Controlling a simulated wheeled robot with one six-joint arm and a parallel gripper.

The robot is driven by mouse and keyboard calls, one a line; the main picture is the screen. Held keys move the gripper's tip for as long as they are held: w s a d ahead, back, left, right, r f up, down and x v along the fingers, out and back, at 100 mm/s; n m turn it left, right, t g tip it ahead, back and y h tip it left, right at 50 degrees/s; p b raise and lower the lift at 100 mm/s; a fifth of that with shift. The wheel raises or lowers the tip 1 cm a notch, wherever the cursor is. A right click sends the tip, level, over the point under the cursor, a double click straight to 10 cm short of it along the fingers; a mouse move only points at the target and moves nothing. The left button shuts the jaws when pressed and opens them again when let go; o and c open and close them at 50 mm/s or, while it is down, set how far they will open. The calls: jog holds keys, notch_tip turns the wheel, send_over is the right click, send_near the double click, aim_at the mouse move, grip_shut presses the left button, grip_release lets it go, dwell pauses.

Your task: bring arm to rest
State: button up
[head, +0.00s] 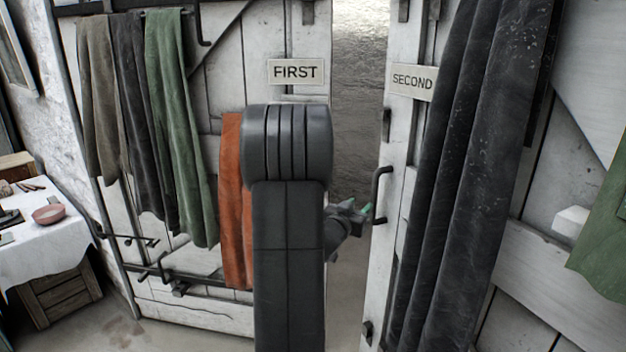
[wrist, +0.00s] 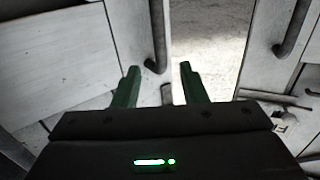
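My arm stands raised in the middle of the head view, in front of the gap between two white plank doors. My gripper (head: 367,208) shows small at the right of the arm, close to the dark handle (head: 379,195) of the door marked SECOND; I cannot tell from there whether they touch. In the wrist view my gripper (wrist: 158,85) has its two green fingers apart with nothing between them. A dark bar end (wrist: 167,95) shows beyond and between the fingers. The arm hides part of the door marked FIRST.
The FIRST door (head: 225,75) and the SECOND door (head: 405,130) stand apart with a gap (head: 358,100) between them. Cloths hang on both, including an orange one (head: 232,200) and a large dark one (head: 470,150). A white-covered table (head: 45,250) with a pink bowl (head: 48,214) stands at left.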

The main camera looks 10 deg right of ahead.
aim_at(373, 191)
jog(key=p+x, duration=0.2)
jog(key=x, duration=1)
jog(key=shift+w+d, duration=0.25)
jog(key=shift+d, duration=0.05)
jog(key=shift+a+f, duration=0.1)
jog(key=shift+a, duration=0.05)
jog(key=shift+s+a, duration=0.2)
jog(key=shift+w, duration=0.1)
